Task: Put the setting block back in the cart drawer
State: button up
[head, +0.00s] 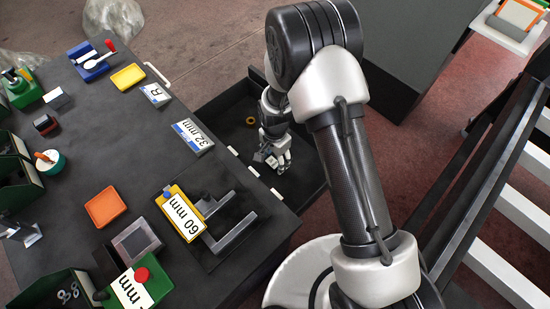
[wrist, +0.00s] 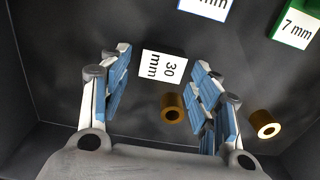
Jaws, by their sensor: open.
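My gripper (head: 272,160) is open and reaches down into the open cart drawer (head: 225,117) in the head view. In the wrist view my gripper (wrist: 161,72) has its two blue-padded fingers spread apart. A dark block with a white "30 mm" label (wrist: 163,67) shows between the fingertips, with a gap on each side. It appears to be in the drawer, but I cannot tell whether it rests flat on the floor. In the head view my fingers largely hide this spot.
Two brass bushings (wrist: 172,107) (wrist: 265,124) lie near my fingers. A green "7 mm" piece (wrist: 298,25) and a blue-edged piece (wrist: 205,8) show at the top. The tabletop left of the drawer holds a yellow "60 mm" plate (head: 182,213) and an orange tray (head: 105,206).

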notch_tip(320, 180, up, 11)
jog(key=p, duration=0.3)
jog(key=shift+r, duration=0.15)
notch_tip(320, 180, up, 11)
jog(key=n+t, duration=0.1)
jog(key=n, duration=0.1)
send_over(275, 160)
jog(key=d, duration=0.4)
jog(key=s+d+r+n+t, duration=0.1)
jog(key=s+d+r, duration=0.15)
jog(key=r, duration=0.25)
jog(key=s+d+r+n, duration=0.1)
jog(key=d+r, duration=0.2)
jog(key=r, duration=0.2)
jog(key=s+d+r+n+t, duration=0.1)
jog(key=s+d+r, duration=0.3)
jog(key=s, duration=0.4)
jog(key=s+d+r+n+t, duration=0.1)
jog(key=s+d+r+n, duration=0.2)
jog(key=s+r, duration=0.3)
jog(key=s+d, duration=0.1)
jog(key=s, duration=0.2)
jog(key=shift+s+r+t, duration=0.15)
jog(key=shift+t, duration=0.15)
jog(key=shift+c, duration=0.2)
